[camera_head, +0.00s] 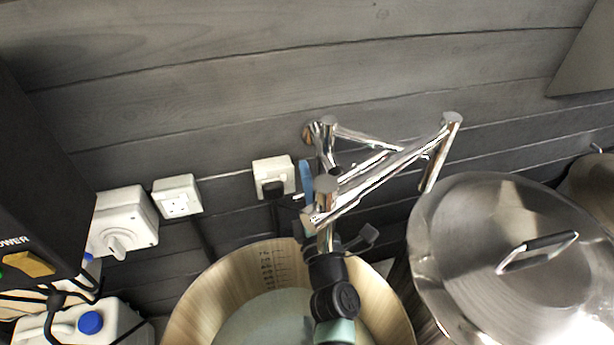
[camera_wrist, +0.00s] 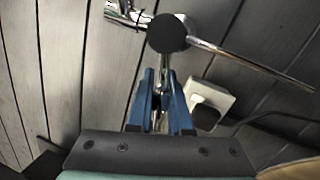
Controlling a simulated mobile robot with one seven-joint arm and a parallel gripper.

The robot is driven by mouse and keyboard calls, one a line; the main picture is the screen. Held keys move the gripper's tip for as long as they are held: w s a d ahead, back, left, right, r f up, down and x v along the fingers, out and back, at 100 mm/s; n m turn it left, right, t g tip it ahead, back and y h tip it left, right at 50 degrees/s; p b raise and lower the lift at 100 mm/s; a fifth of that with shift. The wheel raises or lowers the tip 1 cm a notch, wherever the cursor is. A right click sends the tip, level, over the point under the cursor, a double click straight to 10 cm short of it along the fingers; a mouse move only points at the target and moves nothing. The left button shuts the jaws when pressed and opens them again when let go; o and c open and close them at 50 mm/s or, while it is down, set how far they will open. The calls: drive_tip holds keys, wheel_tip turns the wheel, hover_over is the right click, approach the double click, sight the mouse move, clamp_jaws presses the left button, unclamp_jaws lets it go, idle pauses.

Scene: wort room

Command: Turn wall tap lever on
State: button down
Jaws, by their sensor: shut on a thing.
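The chrome wall tap (camera_head: 385,175) is a jointed, folding spout fixed to the plank wall. In the wrist view, a dark round joint end of the tap (camera_wrist: 168,33) shows with a chrome arm running to the right. My gripper (camera_wrist: 161,92) has blue fingers shut on a thin chrome lever (camera_wrist: 163,66) below that joint end. In the head view, a blue finger of my gripper (camera_head: 306,180) shows beside the tap, near the wall. The rest of the gripper and the lever are mostly hidden there by the chrome joint.
A wooden-toned vessel with scale marks (camera_head: 205,300) stands below the tap. A lidded steel pot (camera_head: 470,215) is at right. A plug in a white socket (camera_head: 274,176) sits just left of the gripper. More sockets (camera_head: 177,195) and a black power box (camera_head: 45,200) are further left.

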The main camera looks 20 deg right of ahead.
drive_tip(key=shift+r+m, duration=0.2)
drive_tip(key=shift+m, duration=0.3)
drive_tip(key=c, duration=0.8)
unclamp_jaws()
drive_tip(key=shift+c, duration=0.2)
drive_tip(key=b+v, duration=0.4)
drive_tip(key=v, duration=0.9)
drive_tip(key=shift+r+b, duration=0.15)
drive_tip(key=shift+b, duration=0.15)
